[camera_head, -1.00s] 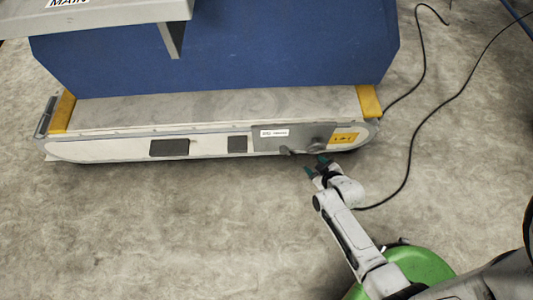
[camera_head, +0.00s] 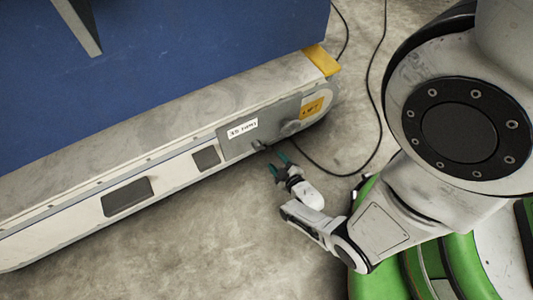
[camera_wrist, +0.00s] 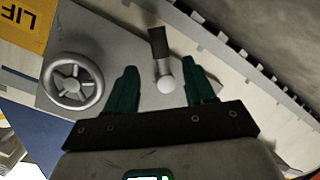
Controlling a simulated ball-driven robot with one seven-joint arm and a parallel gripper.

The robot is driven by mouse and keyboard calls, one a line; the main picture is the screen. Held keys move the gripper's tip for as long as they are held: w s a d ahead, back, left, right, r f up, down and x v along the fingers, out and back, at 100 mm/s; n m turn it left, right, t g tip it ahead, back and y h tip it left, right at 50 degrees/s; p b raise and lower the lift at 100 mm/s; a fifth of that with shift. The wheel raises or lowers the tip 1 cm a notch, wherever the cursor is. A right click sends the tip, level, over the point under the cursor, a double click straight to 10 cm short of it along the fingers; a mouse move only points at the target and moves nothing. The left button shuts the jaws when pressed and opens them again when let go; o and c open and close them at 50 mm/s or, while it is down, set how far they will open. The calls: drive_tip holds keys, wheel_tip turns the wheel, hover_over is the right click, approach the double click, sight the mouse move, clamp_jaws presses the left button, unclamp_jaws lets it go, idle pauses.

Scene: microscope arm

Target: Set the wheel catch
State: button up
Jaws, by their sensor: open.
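The panel sits on the side of a low pale base (camera_head: 175,160) under a blue cabinet (camera_head: 200,60). A yellow LIFT label (camera_head: 311,107) is beside the handwheel. A black cable (camera_head: 372,110) lies on the floor. The concrete floor in front of the base is open.

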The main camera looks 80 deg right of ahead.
sight(268, 150)
drive_tip(key=b+x, duration=0.2)
drive_tip(key=x, duration=0.4)
drive_tip(key=shift+f, duration=0.2)
drive_tip(key=shift+w+d+b, duration=0.35)
drive_tip(key=shift+d+b, duration=0.05)
drive_tip(key=shift+d, duration=0.05)
clamp_jaws()
